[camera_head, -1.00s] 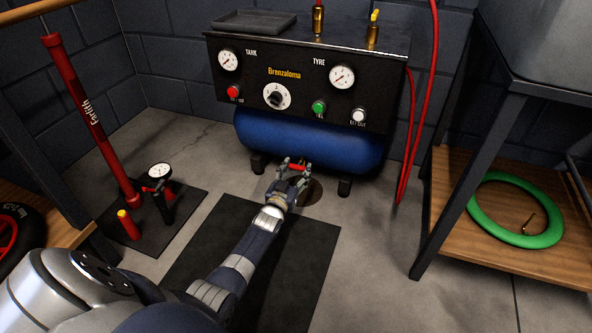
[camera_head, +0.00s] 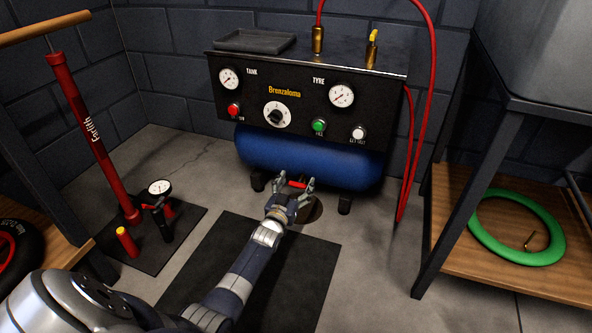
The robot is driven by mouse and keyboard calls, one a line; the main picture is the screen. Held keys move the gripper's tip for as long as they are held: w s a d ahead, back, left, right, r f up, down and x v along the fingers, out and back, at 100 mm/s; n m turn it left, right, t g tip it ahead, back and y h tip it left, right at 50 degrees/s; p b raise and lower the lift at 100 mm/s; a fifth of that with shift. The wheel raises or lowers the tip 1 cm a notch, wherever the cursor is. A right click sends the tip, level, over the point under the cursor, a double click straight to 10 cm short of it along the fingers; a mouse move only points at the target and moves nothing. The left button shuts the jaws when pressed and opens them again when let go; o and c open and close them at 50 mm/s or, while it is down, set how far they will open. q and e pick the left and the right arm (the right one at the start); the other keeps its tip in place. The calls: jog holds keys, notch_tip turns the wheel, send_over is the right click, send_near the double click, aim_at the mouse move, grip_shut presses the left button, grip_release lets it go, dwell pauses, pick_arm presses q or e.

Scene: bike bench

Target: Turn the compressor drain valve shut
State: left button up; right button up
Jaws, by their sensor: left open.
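The compressor (camera_head: 300,95) has a dark front panel with dials and buttons above a blue tank (camera_head: 318,162). Under the tank a small red bar (camera_head: 297,184) shows, which looks like the drain valve's handle. My left gripper (camera_head: 293,184) is open low at the tank's underside, with its fingers on either side of the red bar. I cannot tell whether the fingers touch it. The handle lies about crosswise in the picture. The valve's body is hidden. My right gripper is not in view.
A dark mat (camera_head: 300,262) lies under my left arm. A red floor pump (camera_head: 95,140) stands at the left. A wooden shelf (camera_head: 520,275) with a green tyre (camera_head: 480,225) is at the right. A red hose (camera_head: 404,170) hangs beside the compressor. A dark round patch is on the floor by the gripper.

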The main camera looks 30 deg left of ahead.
pick_arm(q)
notch_tip(320, 180, up, 8)
dwell(0.5)
jog(key=shift+r, duration=0.1)
